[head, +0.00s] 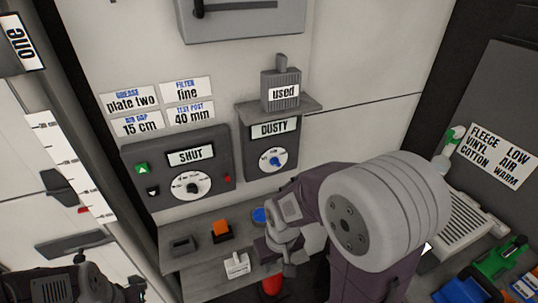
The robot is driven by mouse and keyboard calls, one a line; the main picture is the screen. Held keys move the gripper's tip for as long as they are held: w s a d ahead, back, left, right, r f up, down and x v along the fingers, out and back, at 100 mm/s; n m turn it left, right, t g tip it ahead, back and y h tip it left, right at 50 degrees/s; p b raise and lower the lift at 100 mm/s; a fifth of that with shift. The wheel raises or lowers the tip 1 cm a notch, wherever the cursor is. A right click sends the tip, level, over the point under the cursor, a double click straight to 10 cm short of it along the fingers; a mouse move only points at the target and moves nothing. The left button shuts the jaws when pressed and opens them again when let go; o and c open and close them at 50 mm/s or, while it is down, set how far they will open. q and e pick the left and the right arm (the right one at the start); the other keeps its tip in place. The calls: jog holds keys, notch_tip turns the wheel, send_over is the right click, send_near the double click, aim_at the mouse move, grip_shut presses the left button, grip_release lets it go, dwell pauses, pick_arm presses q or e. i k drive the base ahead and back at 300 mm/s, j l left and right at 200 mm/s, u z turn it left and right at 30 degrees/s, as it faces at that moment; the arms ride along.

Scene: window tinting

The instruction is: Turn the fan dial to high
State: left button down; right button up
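Two dials show on the back wall, and their small markings are too small to read. One is a black knob on a white round scale (192,186), on a grey panel (140,172) whose display reads SHUT. The other is a blue knob on a white scale (277,160), on a smaller grey panel whose display reads DUSTY (273,129). My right gripper (283,245) is below the DUSTY panel, over the shelf and apart from both dials. Its finger opening is unclear. My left gripper (110,287) is partly visible at the bottom left, dark and far from the dials.
A grey block labelled used (282,92) stands on the ledge above the DUSTY panel. The shelf (190,262) holds an orange-topped block (221,229), a dark block (182,244) and a white labelled item (237,264). My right forearm hides the shelf's right part.

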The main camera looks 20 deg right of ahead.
aim_at(274, 160)
jog(key=l+z, duration=0.55)
jog(key=z, duration=0.15)
